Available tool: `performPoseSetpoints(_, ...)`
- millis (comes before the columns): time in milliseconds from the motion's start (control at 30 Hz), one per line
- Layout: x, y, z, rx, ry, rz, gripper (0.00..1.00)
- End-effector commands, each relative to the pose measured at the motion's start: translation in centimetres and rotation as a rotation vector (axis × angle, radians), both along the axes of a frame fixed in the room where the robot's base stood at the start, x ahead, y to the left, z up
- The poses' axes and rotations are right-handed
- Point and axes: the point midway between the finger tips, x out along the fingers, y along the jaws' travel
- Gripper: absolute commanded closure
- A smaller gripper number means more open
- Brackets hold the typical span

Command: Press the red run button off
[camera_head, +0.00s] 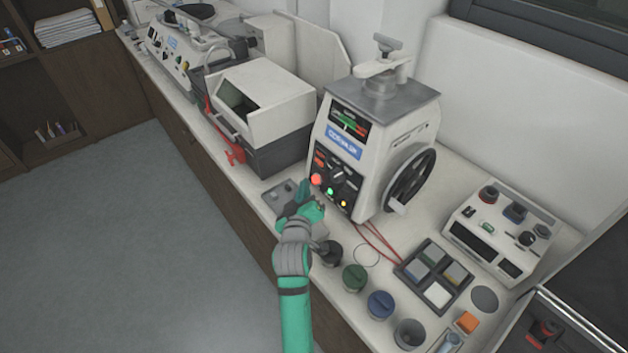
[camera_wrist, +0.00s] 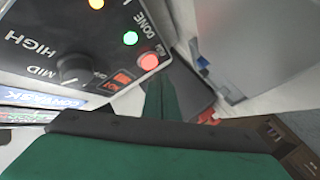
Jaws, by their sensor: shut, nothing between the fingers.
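The mounting press (camera_head: 375,150) is a pale machine with a black control panel on its front. The red run button (camera_head: 316,180) is on the panel's left side and looks bright red. It also shows in the wrist view (camera_wrist: 149,61), close to a dark green finger. My gripper (camera_head: 305,194) is shut and empty, just in front of the panel's lower left part, close to the button. I cannot tell whether its tips touch the button. In the wrist view, green and black gripper parts fill the bottom.
A green light (camera_wrist: 130,38), a yellow light (camera_wrist: 97,4), a black dial (camera_wrist: 73,68) and an orange-red switch (camera_wrist: 121,79) share the panel. A black handwheel (camera_head: 410,181) is on the press's right side. Several round pots stand to the right of my arm.

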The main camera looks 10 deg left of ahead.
Motion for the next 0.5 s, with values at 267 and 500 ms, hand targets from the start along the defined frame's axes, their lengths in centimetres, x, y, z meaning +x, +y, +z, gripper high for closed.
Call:
performPoseSetpoints(267, 0.62, -0.51, -0.12, 0.000, 0.000, -0.001, 1.00)
performPoseSetpoints(500, 0.63, -0.52, -0.18, 0.000, 0.001, -0.001, 1.00)
